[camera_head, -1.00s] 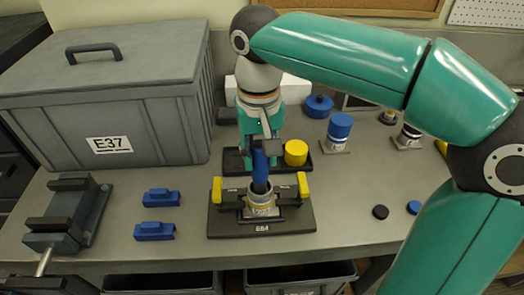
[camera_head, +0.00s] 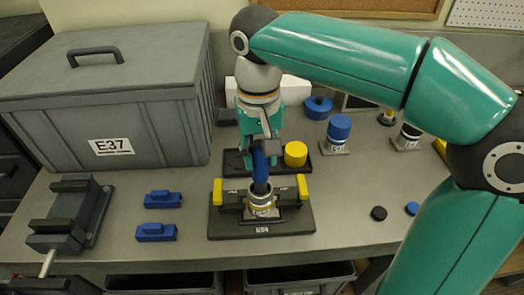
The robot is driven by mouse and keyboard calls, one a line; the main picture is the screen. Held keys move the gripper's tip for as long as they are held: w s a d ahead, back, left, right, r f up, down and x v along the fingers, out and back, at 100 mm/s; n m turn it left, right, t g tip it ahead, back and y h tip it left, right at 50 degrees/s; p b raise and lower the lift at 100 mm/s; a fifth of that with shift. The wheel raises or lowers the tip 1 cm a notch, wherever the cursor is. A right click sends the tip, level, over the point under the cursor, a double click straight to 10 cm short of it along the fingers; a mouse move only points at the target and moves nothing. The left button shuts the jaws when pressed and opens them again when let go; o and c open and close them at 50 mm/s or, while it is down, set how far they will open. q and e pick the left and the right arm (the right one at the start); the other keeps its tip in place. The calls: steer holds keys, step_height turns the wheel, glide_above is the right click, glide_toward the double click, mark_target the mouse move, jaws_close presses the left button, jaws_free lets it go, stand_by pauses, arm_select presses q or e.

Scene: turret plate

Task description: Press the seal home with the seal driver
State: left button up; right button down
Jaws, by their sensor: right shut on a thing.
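My right gripper (camera_head: 262,143) is shut on the seal driver (camera_head: 263,170), which has a blue grip and a dark shaft. The driver stands nearly upright, its lower end at the mouth of the small light housing (camera_head: 261,212). The housing sits in the middle of a dark fixture plate (camera_head: 222,228) with yellow-ended clamps on both sides. My left gripper is out of view.
A dark tray with a yellow cylinder (camera_head: 296,154) stands behind the fixture. A large grey lidded box (camera_head: 150,120), a vise (camera_head: 70,220) and two blue blocks (camera_head: 163,199) are at left. A blue-topped part (camera_head: 339,127) and small caps (camera_head: 379,213) are at right.

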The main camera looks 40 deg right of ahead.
steer(key=shift+r+p, duration=3.05)
steer(key=shift+r, duration=0.45)
